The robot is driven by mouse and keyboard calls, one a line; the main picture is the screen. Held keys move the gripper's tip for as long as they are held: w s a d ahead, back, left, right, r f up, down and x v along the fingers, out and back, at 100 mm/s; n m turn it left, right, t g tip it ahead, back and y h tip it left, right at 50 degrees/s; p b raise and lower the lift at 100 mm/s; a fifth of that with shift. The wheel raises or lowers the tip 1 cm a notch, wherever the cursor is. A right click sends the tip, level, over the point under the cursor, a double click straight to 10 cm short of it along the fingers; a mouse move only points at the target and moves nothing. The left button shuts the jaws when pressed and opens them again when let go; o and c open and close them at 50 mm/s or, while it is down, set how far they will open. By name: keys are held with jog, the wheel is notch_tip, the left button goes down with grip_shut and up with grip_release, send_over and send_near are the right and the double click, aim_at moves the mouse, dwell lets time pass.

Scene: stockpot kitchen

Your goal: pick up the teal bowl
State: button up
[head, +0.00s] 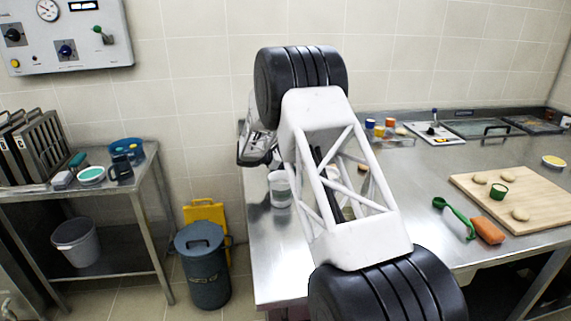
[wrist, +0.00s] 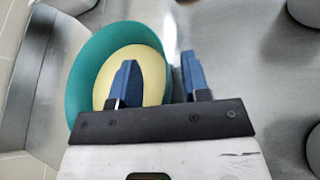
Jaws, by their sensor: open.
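The teal bowl (wrist: 86,78) is in the wrist view, left of centre, on a grey metal surface. A pale yellow round area (wrist: 152,68) fills much of its inside. My gripper (wrist: 157,60) is open, with two blue fingers. The left finger shows over the bowl's inside and the right finger just outside its right edge, so the right rim lies between them in the picture. I cannot tell the height gap or any touch. The gripper covers the bowl's near part. In the head view I cannot make out this bowl or the fingertips behind my white arm.
Grey rounded objects stand near the wrist view's top and right edges. A cutting board (head: 535,205), green spoon (head: 455,215) and orange object (head: 487,230) lie to the right. A cart (head: 75,190) stands left.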

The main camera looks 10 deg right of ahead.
jog(key=shift+c, duration=0.2)
grip_shut()
dwell(1.4)
